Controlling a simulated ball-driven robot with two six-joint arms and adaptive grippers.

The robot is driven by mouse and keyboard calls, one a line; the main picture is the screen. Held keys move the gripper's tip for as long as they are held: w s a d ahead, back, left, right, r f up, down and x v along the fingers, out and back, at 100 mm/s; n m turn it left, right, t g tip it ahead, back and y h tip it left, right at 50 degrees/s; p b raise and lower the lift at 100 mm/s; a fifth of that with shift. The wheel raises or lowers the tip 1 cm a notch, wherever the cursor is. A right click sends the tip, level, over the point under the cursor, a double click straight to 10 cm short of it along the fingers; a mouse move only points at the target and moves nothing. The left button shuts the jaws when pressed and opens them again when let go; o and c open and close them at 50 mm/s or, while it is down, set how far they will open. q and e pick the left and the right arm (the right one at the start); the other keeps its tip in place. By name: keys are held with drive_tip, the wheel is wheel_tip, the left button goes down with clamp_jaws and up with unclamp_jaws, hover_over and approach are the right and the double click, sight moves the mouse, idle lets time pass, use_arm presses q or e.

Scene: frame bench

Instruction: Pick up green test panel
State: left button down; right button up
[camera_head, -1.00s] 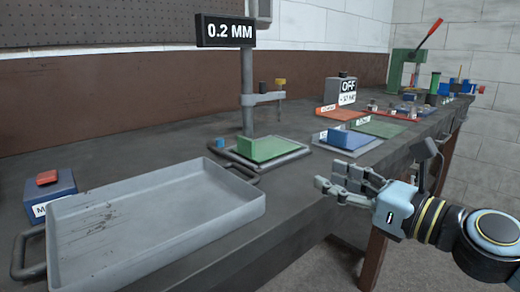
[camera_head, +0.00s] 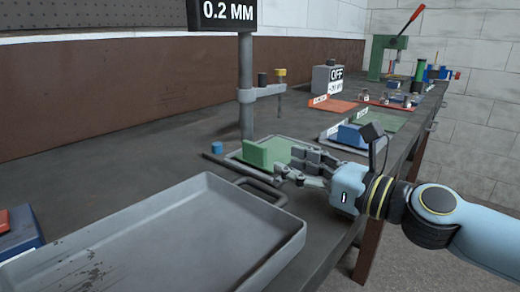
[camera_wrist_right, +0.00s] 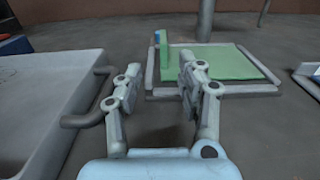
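The green test panel (camera_head: 262,152) stands upright on a green pad (camera_head: 290,146) in a grey-framed tray under the gauge post. In the right wrist view the panel (camera_wrist_right: 163,57) shows as a thin upright green piece at the left edge of the pad (camera_wrist_right: 225,62). My right gripper (camera_head: 291,166) is just right of the panel in the head view, at the tray's near side. In the wrist view its fingers (camera_wrist_right: 160,70) are spread, with nothing between them; the panel is ahead of the gap. My left gripper is not in view.
A large grey tray (camera_head: 190,205) with a bar handle (camera_head: 262,188) lies close to the left of the gripper. A gauge post (camera_head: 246,85) rises behind the panel. A blue block (camera_head: 350,136) sits on the neighbouring tray.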

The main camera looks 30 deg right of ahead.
drive_tip(key=p, duration=0.2)
approach(243, 144)
drive_tip(key=shift+x, duration=1.05)
drive_tip(key=x, duration=0.5)
drive_tip(key=shift+w+d+f, duration=0.15)
drive_tip(key=shift+w+d, duration=0.05)
drive_tip(key=shift+w, duration=0.1)
clamp_jaws()
